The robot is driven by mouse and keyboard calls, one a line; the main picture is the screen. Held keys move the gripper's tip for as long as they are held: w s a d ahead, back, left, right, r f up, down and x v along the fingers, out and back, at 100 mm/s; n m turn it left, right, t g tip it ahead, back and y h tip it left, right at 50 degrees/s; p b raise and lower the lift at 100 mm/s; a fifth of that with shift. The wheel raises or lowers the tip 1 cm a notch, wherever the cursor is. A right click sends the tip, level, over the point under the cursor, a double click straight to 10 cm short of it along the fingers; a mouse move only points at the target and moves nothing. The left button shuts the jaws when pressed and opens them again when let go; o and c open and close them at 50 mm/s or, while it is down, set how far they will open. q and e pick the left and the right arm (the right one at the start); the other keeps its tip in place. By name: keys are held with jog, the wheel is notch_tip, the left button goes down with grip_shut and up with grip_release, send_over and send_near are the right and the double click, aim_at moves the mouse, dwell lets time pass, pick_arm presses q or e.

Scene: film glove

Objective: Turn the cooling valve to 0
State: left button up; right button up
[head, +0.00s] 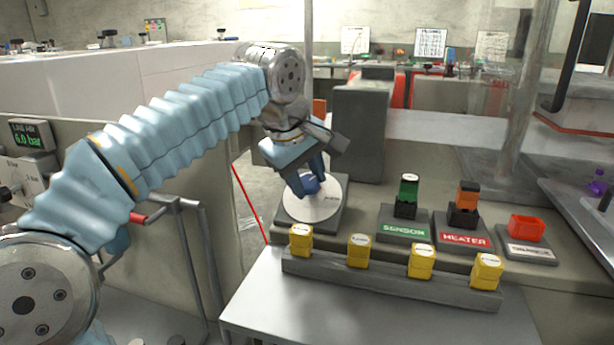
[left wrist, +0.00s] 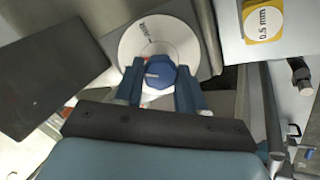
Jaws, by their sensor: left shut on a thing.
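The cooling valve has a blue knob (head: 311,184) on a round white dial (head: 325,207) set on a grey block. My left gripper (head: 308,186) reaches down from above and is shut on the blue knob. In the left wrist view the blue knob (left wrist: 156,74) sits between the two blue fingers of my left gripper (left wrist: 160,88). A pale pointer mark shows on the knob's face. The white dial (left wrist: 185,45) carries small dark print near its top, too small to read for sure. My right gripper is not in view.
Right of the valve stand blocks labelled SENSOR (head: 404,232) and HEATER (head: 463,239), then a red open box (head: 527,228). A grey rack (head: 390,280) with several yellow blocks lies in front. A gauge (head: 32,134) at left reads about 6.0 bar.

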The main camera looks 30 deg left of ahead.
pick_arm(q)
jog(key=n+t, duration=0.1)
jog(key=n, duration=0.5)
jog(key=shift+n, duration=0.6)
jog(key=o, duration=1.1)
jog(key=shift+c, duration=0.2)
jog(key=shift+s, duration=0.1)
jog(key=v, duration=1.3)
jog(key=shift+s+r+p, duration=0.2)
jog(key=shift+r+p, duration=0.15)
jog(key=shift+p, duration=0.1)
jog(key=shift+a, duration=0.1)
